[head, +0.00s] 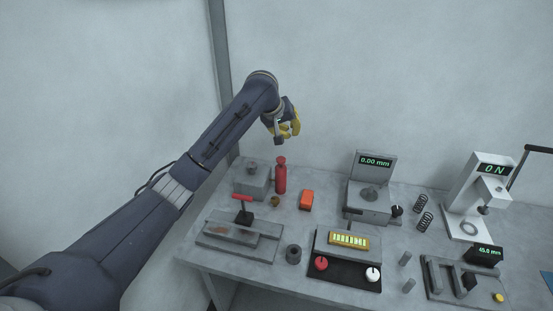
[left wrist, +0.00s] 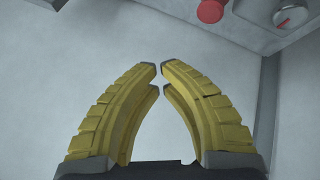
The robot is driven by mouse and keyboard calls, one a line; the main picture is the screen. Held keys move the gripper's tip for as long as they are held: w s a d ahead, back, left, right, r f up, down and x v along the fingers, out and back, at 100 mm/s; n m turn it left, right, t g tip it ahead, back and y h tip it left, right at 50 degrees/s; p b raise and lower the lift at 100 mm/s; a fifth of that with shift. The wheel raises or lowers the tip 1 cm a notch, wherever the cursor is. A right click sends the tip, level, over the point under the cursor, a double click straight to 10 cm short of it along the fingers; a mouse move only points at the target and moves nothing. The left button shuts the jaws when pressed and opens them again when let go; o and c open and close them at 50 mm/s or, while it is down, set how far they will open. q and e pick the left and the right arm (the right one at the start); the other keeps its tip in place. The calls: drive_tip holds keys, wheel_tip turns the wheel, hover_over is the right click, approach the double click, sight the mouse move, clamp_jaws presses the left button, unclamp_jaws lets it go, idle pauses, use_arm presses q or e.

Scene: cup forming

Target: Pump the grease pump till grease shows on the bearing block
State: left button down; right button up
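A red upright cylinder with a narrower knob on top, which looks like the grease pump (head: 280,178), stands at the back left of the bench. Beside it on the left is a grey block with a round top fitting, seemingly the bearing block (head: 252,182). In the left wrist view a red round top (left wrist: 211,10) and a grey block with a round fitting (left wrist: 262,12) show at the upper edge. My left gripper (head: 291,131) is empty in the air above the pump, apart from it. Its yellow fingertips (left wrist: 160,68) nearly meet. No grease is discernible. My right gripper is out of view.
The grey bench (head: 215,262) holds an orange block (head: 306,200), a red-handled clamp (head: 242,208), a small brass piece (head: 275,201) and a dark ring (head: 293,254). A gauge (head: 371,190) and a force stand (head: 470,200) stand to the right. Air around my left gripper is free.

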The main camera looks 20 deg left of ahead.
sight(281, 160)
use_arm(q)
drive_tip(key=shift+w+a+r+n, duration=0.15)
drive_tip(key=shift+a+r+n, duration=0.15)
drive_tip(key=shift+a, duration=0.3)
drive_tip(key=shift+w+a+r+n, duration=0.1)
drive_tip(key=shift+a+r+n, duration=0.1)
drive_tip(key=shift+a+r, duration=0.3)
drive_tip(key=shift+f, duration=0.1)
drive_tip(key=shift+f, duration=4.4)
drive_tip(key=c, duration=2.1)
unclamp_jaws()
drive_tip(key=shift+f, duration=0.1)
clamp_jaws()
drive_tip(key=shift+f, duration=0.3)
drive_tip(key=shift+f, duration=1.4)
drive_tip(key=shift+r, duration=1.8)
